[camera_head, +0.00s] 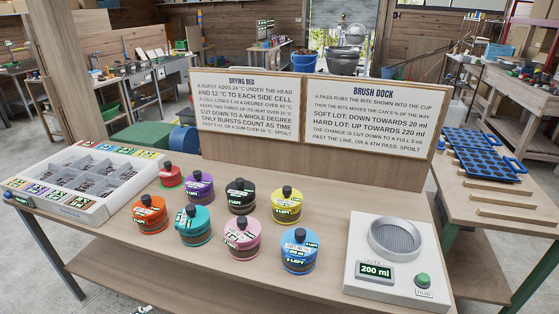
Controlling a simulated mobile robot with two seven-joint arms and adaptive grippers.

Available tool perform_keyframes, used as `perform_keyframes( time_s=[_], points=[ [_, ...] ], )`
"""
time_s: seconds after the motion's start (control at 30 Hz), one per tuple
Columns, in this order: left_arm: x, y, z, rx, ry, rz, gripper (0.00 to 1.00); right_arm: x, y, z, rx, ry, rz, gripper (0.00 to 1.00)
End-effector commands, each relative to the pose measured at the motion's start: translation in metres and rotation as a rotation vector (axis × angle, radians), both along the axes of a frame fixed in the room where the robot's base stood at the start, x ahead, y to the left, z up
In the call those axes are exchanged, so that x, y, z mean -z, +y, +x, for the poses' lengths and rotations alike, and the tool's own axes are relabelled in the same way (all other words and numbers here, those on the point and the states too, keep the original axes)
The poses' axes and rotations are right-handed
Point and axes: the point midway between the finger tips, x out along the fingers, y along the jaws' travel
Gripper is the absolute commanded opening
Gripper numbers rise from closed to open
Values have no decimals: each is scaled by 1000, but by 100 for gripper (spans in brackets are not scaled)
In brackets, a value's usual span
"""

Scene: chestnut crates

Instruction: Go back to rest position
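Neither of my grippers shows clearly in the head view. A small dark and white shape sits at the bottom edge, left of centre, too cut off to identify. On the wooden table (330,190) stand several round lidded cans with black knobs: red (171,177), purple (199,188), black (240,197), yellow (286,206), orange (150,215), teal (193,227), pink (241,238) and blue (298,251). The brush dock (355,296) at the right has a round cup (394,238), a display reading 200 ml (375,272) and a green button (422,280).
Two sign boards, drying bed (241,104) and brush dock (364,117), stand along the table's back. A side table at right holds blue perforated trays (483,155). Bare tabletop lies around the cans.

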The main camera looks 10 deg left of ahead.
Motion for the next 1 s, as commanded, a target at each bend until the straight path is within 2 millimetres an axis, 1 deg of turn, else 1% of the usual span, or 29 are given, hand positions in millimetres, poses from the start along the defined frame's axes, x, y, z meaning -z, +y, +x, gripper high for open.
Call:
perform_keyframes(
  time_s=[0.03,0.17,0.3,0.4,0.5,0.6,0.7,1.0],
  points=[
    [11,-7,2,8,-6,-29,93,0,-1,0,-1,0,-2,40],
    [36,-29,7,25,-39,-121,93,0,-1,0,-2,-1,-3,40],
    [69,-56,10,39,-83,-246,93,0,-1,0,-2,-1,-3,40],
    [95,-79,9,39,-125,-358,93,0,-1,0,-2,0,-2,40],
    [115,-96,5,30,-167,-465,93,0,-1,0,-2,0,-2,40],
    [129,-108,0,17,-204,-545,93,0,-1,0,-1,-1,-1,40],
    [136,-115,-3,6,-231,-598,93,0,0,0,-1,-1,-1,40],
    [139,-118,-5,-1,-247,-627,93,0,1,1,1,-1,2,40]
  ],
)
